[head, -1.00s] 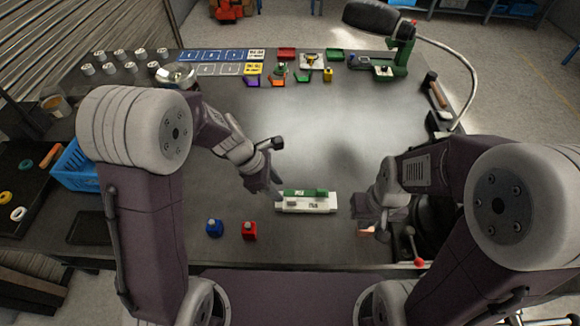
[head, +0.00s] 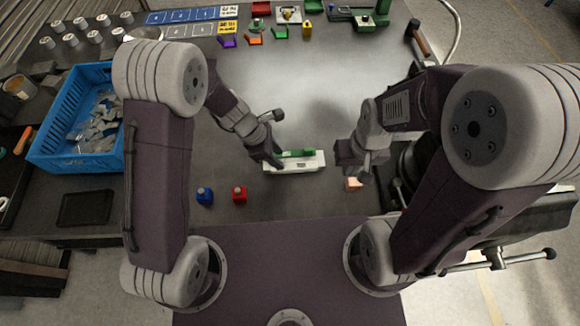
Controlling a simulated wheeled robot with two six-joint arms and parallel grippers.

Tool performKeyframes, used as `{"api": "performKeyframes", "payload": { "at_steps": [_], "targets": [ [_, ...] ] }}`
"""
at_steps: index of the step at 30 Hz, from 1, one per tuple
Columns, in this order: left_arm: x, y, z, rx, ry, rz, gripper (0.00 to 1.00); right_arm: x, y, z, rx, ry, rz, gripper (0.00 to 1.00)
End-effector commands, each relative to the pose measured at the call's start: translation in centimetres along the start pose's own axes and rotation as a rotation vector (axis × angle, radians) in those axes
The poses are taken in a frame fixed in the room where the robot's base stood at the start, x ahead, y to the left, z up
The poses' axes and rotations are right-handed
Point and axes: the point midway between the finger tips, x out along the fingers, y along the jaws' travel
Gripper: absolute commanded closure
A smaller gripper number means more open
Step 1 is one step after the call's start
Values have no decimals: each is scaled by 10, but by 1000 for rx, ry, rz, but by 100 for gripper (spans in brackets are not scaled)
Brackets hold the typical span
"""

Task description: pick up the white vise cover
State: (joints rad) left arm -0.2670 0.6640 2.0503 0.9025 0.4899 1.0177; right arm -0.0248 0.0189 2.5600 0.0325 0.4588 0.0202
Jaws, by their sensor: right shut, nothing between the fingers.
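The white vise cover (head: 308,166) lies on the dark bench as a flat white bar with dark marks on it. A green bar (head: 298,154) lies along its far side. My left gripper (head: 276,162) is at the cover's left end, with its fingertips at or over that end. The gap between its fingers is too small to make out, so I cannot tell whether it grips anything. My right gripper (head: 360,173) is shut and empty, to the right of the cover and apart from it.
A blue bottle (head: 204,196) and a red bottle (head: 239,194) stand in front of the cover. A small copper-coloured piece (head: 353,184) is by my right gripper. A blue crate (head: 50,152) of clear bags stands at the left. The bench behind the cover is clear.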

Motion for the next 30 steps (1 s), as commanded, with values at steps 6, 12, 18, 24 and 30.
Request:
{"api": "performKeyframes", "payload": {
  "at_steps": [6, 12, 18, 24, 30],
  "targets": [
    [24, 0, 0, 1, 1, 0, 61, 7, 0, 1, 0, 0, 0, 100],
    [23, 0, 0, 1, 1, 1, 69, 6, 0, 1, 0, 0, 0, 100],
    [23, 0, 0, 0, 1, 1, 100, 6, 0, 1, 0, 0, 0, 100],
    [23, 0, 0, 0, 1, 1, 100, 6, 0, 1, 0, 0, 0, 100],
    [9, 1, 6, 2, 0, 3, 100, 0, 0, 0, 0, 0, 0, 100]
  ]
}}
